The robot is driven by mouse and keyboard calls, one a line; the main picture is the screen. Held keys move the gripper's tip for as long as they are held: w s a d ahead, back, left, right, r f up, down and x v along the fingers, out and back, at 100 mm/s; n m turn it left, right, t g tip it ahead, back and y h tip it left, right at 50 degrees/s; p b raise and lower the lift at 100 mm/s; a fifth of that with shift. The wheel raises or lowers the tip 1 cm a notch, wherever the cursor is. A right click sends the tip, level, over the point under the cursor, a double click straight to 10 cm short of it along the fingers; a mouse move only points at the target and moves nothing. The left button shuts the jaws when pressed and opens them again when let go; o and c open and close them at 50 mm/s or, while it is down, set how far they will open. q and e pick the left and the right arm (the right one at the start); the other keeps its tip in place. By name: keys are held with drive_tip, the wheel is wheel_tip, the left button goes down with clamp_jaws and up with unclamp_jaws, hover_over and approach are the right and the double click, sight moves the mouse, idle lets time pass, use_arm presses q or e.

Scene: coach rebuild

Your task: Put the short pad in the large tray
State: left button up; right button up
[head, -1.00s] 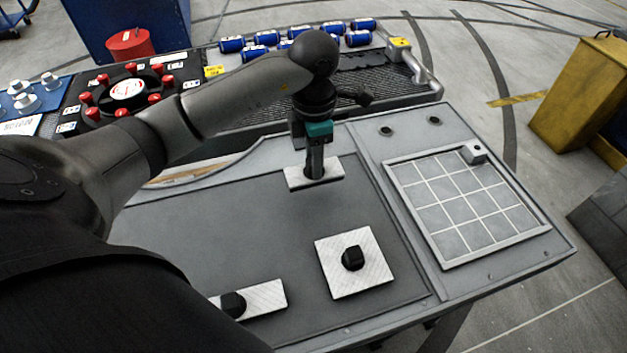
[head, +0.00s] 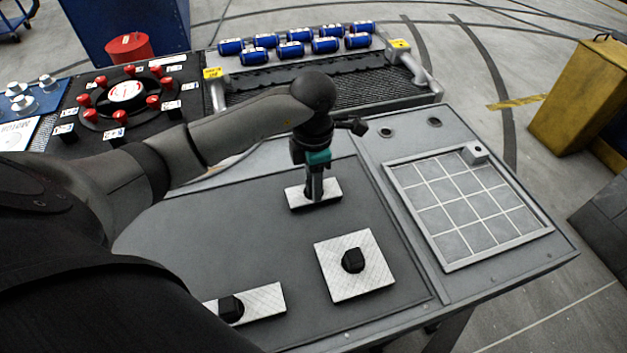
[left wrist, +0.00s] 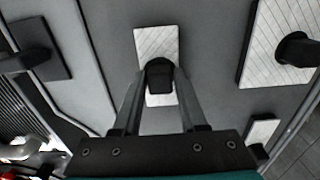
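The short pad (head: 331,193) is a small pale rectangle with a dark knob, over the grey panel's far middle. My left gripper (head: 314,197) points down with its fingers on both sides of the knob and is shut on it. The left wrist view shows the short pad (left wrist: 157,42) and its knob between the fingertips (left wrist: 160,80). I cannot tell its exact height above the panel. The large tray (head: 448,265), a light frame with a grid floor, lies to the right and looks empty. My right gripper is not in view.
A square pad (head: 335,284) with a knob lies front right of my gripper. A longer pad (head: 265,299) lies at front left, partly hidden by my arm. A small block (head: 474,152) sits at the tray's far corner.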

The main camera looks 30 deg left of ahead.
use_arm(q)
drive_tip(key=o, duration=0.3)
drive_tip(key=shift+r, duration=0.2)
wheel_tip(320, 180, up, 12)
drive_tip(key=p, duration=0.2)
idle(0.4)
